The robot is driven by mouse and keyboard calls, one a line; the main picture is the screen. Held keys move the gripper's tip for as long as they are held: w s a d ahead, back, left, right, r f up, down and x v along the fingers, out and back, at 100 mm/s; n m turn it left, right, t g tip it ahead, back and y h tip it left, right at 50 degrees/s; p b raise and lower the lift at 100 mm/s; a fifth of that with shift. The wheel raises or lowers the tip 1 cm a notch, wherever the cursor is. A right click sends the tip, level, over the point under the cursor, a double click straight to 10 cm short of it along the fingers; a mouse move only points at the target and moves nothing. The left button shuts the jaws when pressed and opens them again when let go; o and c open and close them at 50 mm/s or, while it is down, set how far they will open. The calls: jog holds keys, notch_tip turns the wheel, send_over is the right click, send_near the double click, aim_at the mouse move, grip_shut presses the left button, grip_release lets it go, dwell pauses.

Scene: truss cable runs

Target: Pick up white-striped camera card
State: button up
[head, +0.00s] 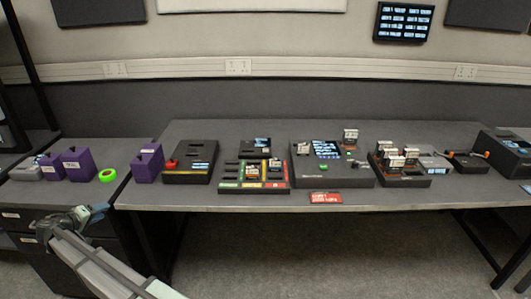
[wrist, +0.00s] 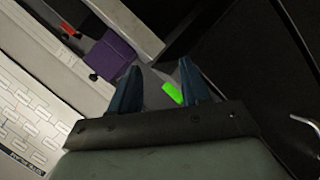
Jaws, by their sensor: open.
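Several small dark cards with white labels (head: 395,158) stand upright in a black slotted holder (head: 412,181) right of centre in the head view. Another labelled card (head: 350,137) stands at the back right of the large black device with a screen (head: 335,176). The cards are too small to tell which is white-striped. My gripper (head: 78,216) is at the lower left, in front of the left cabinet and far from the cards. No card can be made out there.
A black slotted box (head: 191,162), a tray with coloured edges (head: 253,186) and a red label (head: 325,198) lie on the table. The table's front strip is mostly clear.

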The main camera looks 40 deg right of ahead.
jog(key=w+r+m+h, duration=0.1)
jog(key=w+r, duration=0.2)
jog(key=r, duration=0.4)
jog(key=w+r+m, duration=0.1)
jog(key=w+r, duration=0.3)
jog(key=r, duration=0.3)
jog(key=d+r+m+h, duration=0.1)
jog(key=d+r+m, duration=0.25)
jog(key=d, duration=0.25)
jog(key=s+d+r+m+g+y, duration=0.2)
jog(key=d+m+g, duration=0.45)
jog(key=d, duration=1.95)
jog(key=m+g+y, duration=0.3)
jog(key=m+y, duration=0.5)
jog(key=m, duration=0.7)
send_near(305, 147)
jog(key=x, duration=0.3)
jog(key=w+x, duration=0.1)
jog(key=x, duration=0.1)
jog(key=shift+d+f, duration=0.25)
jog(key=shift+d, duration=0.1)
jog(key=shift+s+x, duration=0.2)
jog(key=shift+x, duration=2.4)
jog(key=shift+r, duration=0.1)
grip_shut()
